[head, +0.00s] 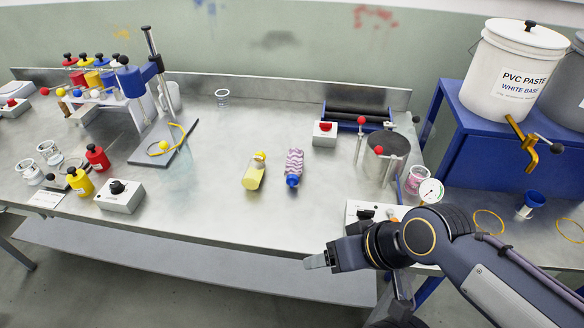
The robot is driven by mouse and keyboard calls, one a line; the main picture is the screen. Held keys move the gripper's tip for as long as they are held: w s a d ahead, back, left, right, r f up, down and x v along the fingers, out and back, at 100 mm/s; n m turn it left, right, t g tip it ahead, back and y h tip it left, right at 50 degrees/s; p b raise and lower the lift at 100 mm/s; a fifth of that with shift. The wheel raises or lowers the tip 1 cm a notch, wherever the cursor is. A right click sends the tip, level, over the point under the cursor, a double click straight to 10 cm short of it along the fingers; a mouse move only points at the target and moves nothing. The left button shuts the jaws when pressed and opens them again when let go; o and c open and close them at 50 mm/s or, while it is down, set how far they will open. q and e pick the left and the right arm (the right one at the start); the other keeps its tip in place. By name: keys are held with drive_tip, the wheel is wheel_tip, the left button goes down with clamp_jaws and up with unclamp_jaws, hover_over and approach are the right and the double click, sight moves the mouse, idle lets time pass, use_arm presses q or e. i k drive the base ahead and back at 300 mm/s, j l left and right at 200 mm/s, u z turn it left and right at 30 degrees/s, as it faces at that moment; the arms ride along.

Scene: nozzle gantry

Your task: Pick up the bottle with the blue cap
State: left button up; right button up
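The bottle with the blue cap (293,167) has a wavy purple-and-white pattern. It appears to lie on the metal bench, with its blue cap toward the front edge. My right gripper (316,262) comes in from the lower right and is in front of the bench's front edge, well apart from the bottle. Its fingertips point left and overlap in this view, so their opening does not show. Nothing is visible in it. My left gripper is not in view.
A pale yellow bottle (254,174) lies just left of the patterned one. A box with a red button (325,134) and a metal pot (382,158) stand to the right. A grey control box (120,197) is at the left. The bench between is clear.

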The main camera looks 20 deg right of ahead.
sight(294, 163)
drive_tip(key=z, duration=1.3)
drive_tip(key=i+j+z, duration=0.2)
drive_tip(key=j+z, duration=0.15)
drive_tip(key=j, duration=0.15)
